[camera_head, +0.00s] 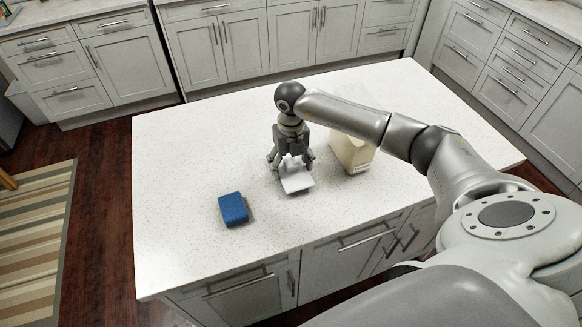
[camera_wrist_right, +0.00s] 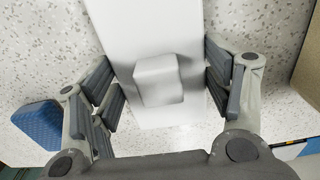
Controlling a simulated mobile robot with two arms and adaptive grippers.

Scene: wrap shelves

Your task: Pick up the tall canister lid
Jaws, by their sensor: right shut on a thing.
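The canister lid (camera_head: 296,183) is a flat white slab at the middle of the counter. In the right wrist view the lid (camera_wrist_right: 145,28) has a raised block-shaped knob (camera_wrist_right: 158,80) on its top. My right gripper (camera_head: 291,162) reaches down over the lid, with its fingers (camera_wrist_right: 163,88) on both sides of it. The fingers are shut on the lid. I cannot tell whether the lid is on the counter or slightly above it. A cream canister (camera_head: 352,152) stands just right of the gripper, partly hidden behind my right arm. My left gripper is not in view.
A blue block (camera_head: 233,209) lies on the speckled white counter (camera_head: 180,160), left of the lid and nearer the front edge; it also shows in the wrist view (camera_wrist_right: 38,122). The counter's left side is clear. Grey cabinets (camera_head: 210,50) stand behind, across the floor.

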